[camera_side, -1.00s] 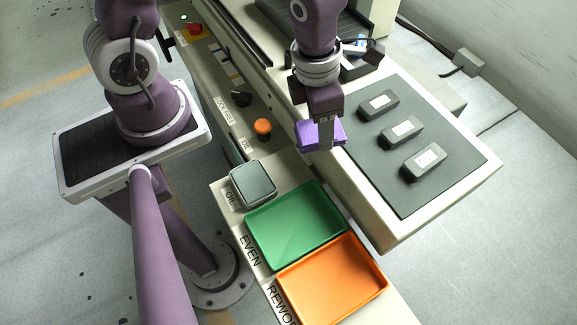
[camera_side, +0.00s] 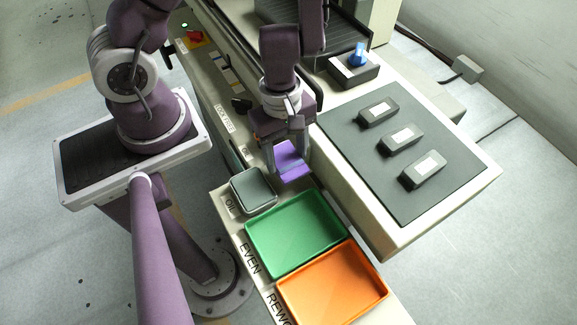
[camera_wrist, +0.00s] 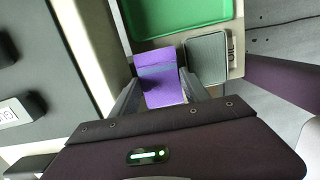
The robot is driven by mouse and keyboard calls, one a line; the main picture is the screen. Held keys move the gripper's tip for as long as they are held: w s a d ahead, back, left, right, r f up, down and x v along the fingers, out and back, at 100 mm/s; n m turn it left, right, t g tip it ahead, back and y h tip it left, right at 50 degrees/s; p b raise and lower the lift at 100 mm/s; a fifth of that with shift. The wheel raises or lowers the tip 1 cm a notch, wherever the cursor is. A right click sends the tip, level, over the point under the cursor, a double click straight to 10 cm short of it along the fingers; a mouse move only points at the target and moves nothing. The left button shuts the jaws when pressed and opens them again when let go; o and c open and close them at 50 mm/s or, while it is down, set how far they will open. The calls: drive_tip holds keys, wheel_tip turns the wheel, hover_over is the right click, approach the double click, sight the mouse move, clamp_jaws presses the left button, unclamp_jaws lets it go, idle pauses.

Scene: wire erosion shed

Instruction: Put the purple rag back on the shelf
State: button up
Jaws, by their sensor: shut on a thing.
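The purple rag (camera_side: 290,160) is a folded block between the fingers of my gripper (camera_side: 288,168), which is shut on it. In the side view it is held above the near shelf area, just behind the green tray and right of the grey-lidded tin. In the wrist view the purple rag (camera_wrist: 160,78) sits between both fingers of my gripper (camera_wrist: 158,92), with the green tray ahead of it and the grey tin to its right. I cannot tell whether the rag touches the surface below. The shelf (camera_side: 222,205) is pale, with printed labels along its left edge.
The shelf bears a grey tin (camera_side: 253,188), a green tray (camera_side: 296,234) and an orange tray (camera_side: 333,285), both empty. A dark mat (camera_side: 370,145) with three dark blocks lies on the machine bed to the right. A black block with a blue knob (camera_side: 357,58) stands behind.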

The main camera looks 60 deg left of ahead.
sight(287, 157)
drive_tip(key=shift+w+d+f, duration=0.15)
drive_tip(key=shift+f, duration=1.95)
drive_tip(key=o, duration=0.9)
drive_tip(key=shift+f, duration=0.1)
drive_tip(key=shift+a+r, duration=0.15)
drive_tip(key=shift+r, duration=1.15)
drive_tip(key=shift+a+r, duration=0.2)
drive_tip(key=shift+r, duration=1.05)
drive_tip(key=shift+a+r, duration=0.15)
drive_tip(key=shift+r, duration=1.15)
